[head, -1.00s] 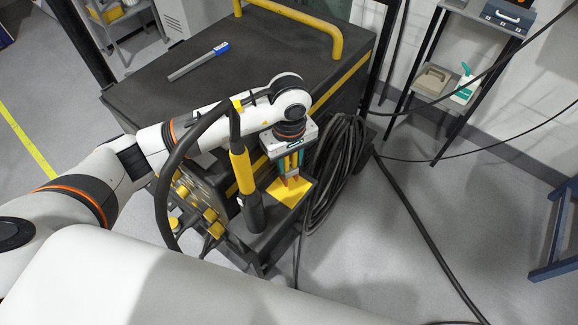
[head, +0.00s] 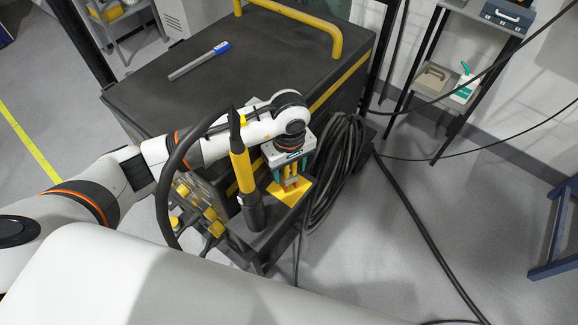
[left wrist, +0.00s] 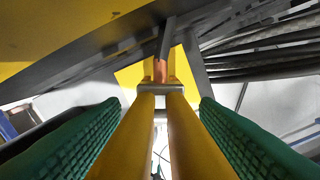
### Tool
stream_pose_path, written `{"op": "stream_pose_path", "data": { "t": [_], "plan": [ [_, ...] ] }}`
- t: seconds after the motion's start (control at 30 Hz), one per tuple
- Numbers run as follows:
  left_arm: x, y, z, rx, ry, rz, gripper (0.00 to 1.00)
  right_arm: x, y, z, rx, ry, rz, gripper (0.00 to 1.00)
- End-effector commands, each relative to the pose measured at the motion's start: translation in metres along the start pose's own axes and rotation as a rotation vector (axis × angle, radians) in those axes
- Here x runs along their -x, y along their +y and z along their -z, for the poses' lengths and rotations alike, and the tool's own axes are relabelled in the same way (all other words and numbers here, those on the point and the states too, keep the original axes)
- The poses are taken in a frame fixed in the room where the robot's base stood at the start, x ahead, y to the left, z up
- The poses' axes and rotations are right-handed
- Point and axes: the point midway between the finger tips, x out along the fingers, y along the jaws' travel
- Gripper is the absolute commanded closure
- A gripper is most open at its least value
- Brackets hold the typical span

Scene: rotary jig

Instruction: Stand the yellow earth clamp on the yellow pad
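The yellow earth clamp (head: 289,184) stands roughly upright at the yellow pad (head: 285,197), which lies on the dark ledge at the cart's end. Its foot looks to be on the pad, though exact contact is hard to see. In the left wrist view the clamp's two yellow handles (left wrist: 150,130) run away from me to copper-coloured jaws, with the pad (left wrist: 129,78) beyond. My left gripper (head: 291,173) is open around the clamp. Its green finger pads (left wrist: 159,125) stand on both sides of the handles with a gap on each side. My right gripper is not in view.
A yellow and black torch (head: 242,165) stands just left of the clamp, its thick hose arching beside my arm. Coiled black cable (head: 341,165) hangs to the right. The dark cart top (head: 270,60) carries a blue-ended tool (head: 199,61). Floor at right is mostly open.

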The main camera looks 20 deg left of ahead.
Motion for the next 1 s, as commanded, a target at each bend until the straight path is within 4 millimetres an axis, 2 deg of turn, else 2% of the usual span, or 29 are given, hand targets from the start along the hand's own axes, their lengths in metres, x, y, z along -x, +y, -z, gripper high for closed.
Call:
{"op": "stream_pose_path", "data": {
  "t": [0.17,0.23,0.7,0.83,1.0],
  "plan": [
    [0.004,0.000,0.000,0.001,0.000,0.000,0.44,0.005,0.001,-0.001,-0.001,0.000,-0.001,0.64],
    [0.009,-0.001,-0.001,0.000,-0.001,0.004,0.44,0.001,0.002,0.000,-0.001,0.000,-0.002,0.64],
    [0.102,-0.001,-0.001,0.000,-0.003,0.003,0.44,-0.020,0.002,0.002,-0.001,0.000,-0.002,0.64],
    [0.117,0.000,0.000,0.000,-0.001,0.001,0.44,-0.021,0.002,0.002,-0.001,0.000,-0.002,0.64],
    [0.123,0.000,0.000,0.000,0.000,0.000,0.44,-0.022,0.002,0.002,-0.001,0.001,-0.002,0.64]
  ]
}}
